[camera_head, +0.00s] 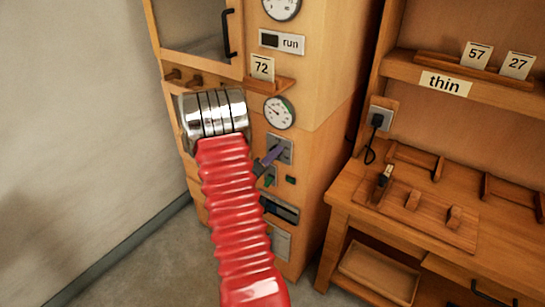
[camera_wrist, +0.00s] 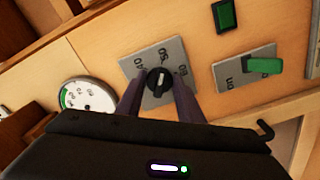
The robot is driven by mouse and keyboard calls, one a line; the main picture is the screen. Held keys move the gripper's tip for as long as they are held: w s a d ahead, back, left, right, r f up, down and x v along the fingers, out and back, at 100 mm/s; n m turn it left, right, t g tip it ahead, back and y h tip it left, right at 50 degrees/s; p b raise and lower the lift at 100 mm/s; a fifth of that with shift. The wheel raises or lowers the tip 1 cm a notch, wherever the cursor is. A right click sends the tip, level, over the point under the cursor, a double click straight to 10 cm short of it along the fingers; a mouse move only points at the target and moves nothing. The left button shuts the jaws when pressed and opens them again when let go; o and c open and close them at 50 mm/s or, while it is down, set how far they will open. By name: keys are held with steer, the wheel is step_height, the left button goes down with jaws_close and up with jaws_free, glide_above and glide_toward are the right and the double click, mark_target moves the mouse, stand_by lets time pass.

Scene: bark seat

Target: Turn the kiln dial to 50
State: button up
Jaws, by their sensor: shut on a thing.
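The kiln dial (camera_wrist: 158,83) is a round black knob with a white mark, on a square grey plate (camera_wrist: 138,66) with numbers around it. In the wrist view the mark points up, roughly toward the middle number, which looks like an upside-down 50; the numbers are hard to read exactly. My gripper (camera_wrist: 160,84) is shut on the knob, one dark finger on each side. In the head view the plate (camera_head: 287,146) is on the kiln front, and my purple-grey gripper (camera_head: 272,156) reaches it from the left; the knob is hidden there.
A gauge (camera_head: 279,112) is above the dial, and a card reading 72 (camera_head: 262,67) stands on a small ledge. A green lever switch (camera_wrist: 264,65) and a dark green square (camera_wrist: 226,15) are close to the dial. A wooden workbench (camera_head: 340,190) stands to the right.

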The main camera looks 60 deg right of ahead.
steer(key=shift+s+f, duration=0.15)
steer(key=shift+f, duration=0.2)
steer(key=o, duration=1)
steer(key=shift+r, duration=0.2)
steer(key=shift+a, duration=0.1)
steer(key=a, duration=0.4)
steer(key=w+a, duration=0.1)
steer(key=a, duration=0.4)
steer(key=w+a, duration=0.1)
steer(key=a, duration=0.3)
steer(key=shift+w+a, duration=0.2)
steer(key=shift+a, duration=0.05)
